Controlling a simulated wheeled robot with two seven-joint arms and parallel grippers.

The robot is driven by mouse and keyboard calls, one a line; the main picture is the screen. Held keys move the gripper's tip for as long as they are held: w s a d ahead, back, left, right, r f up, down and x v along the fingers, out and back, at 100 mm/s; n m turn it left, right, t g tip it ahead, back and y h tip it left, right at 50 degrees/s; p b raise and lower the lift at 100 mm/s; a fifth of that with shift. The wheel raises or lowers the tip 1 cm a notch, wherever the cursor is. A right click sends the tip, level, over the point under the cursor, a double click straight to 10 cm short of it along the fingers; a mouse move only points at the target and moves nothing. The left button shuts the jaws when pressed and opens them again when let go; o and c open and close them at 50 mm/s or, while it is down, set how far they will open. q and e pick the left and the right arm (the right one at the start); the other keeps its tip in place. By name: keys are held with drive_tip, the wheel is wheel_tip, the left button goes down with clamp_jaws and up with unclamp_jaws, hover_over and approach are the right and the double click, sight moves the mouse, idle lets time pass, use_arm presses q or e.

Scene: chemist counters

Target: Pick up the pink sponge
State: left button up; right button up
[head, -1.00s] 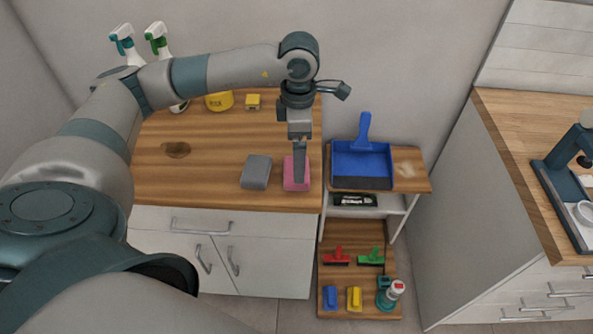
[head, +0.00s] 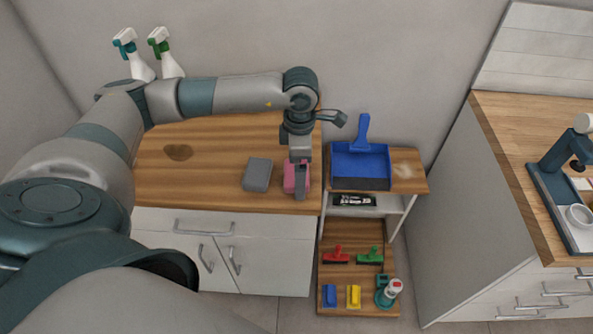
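The pink sponge (head: 289,178) lies near the right front edge of the wooden counter (head: 215,190), just right of a grey sponge (head: 257,174). My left gripper (head: 300,192) points down at the pink sponge and covers its middle and right part. One finger shows in front of the sponge; the other is hidden, so I cannot tell whether the fingers are apart or closed on it. My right gripper is not in view.
Two spray bottles (head: 168,58) stand at the back left. A dark stain (head: 178,152) marks the counter. Right of it, a shelf cart holds a blue dustpan (head: 361,165), with brushes and bottles below. A second counter (head: 520,150) with a microscope stands at far right.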

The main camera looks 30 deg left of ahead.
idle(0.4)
use_arm(q)
drive_tip(key=c, duration=1.1)
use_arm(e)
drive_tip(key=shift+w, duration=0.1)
use_arm(q)
drive_tip(key=shift+r, duration=0.1)
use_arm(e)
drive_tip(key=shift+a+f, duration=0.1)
